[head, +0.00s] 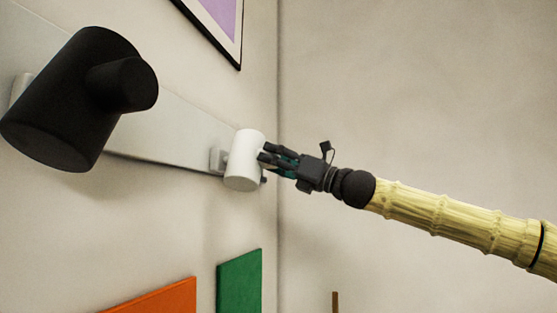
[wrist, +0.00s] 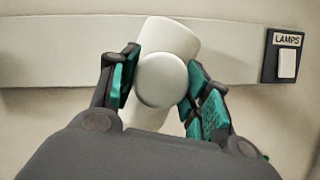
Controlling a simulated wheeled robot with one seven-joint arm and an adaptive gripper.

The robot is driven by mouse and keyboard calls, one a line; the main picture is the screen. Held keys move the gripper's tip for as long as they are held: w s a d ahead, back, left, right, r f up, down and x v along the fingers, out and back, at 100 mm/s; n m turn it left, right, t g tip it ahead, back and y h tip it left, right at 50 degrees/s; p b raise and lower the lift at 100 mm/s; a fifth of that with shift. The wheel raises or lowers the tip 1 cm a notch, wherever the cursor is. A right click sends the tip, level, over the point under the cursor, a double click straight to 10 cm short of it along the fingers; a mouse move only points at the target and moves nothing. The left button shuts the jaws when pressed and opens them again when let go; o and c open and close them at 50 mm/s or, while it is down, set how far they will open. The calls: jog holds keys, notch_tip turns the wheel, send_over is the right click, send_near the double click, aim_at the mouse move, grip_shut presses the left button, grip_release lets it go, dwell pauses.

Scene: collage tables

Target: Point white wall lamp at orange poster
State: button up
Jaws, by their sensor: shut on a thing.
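The white wall lamp (head: 241,172) is a short cylinder on a small bracket on the pale wall rail. In the head view it is close to upright, its lower end facing down. In the wrist view the white lamp (wrist: 171,36) has a round knob facing me, and it leans slightly. My gripper (head: 266,159) reaches it from the right, and its fingers (wrist: 160,85) are shut on the knob from both sides. The orange poster (head: 160,300) is low on the wall, below and left of the lamp, partly cut off by the picture's edge.
A black wall lamp (head: 65,100) hangs on the same rail (head: 170,130) at left. A green poster (head: 240,284) is below the white lamp. A purple framed picture (head: 218,22) is above. A switch labelled LAMPS (wrist: 287,64) is right of the lamp in the wrist view.

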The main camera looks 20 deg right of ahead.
jog(key=shift+r, duration=0.2)
jog(key=o, duration=1.5)
jog(key=shift+c, duration=0.2)
jog(key=shift+s, duration=0.1)
jog(key=shift+f, duration=0.1)
jog(key=v, duration=1.2)
jog(key=shift+d, duration=0.15)
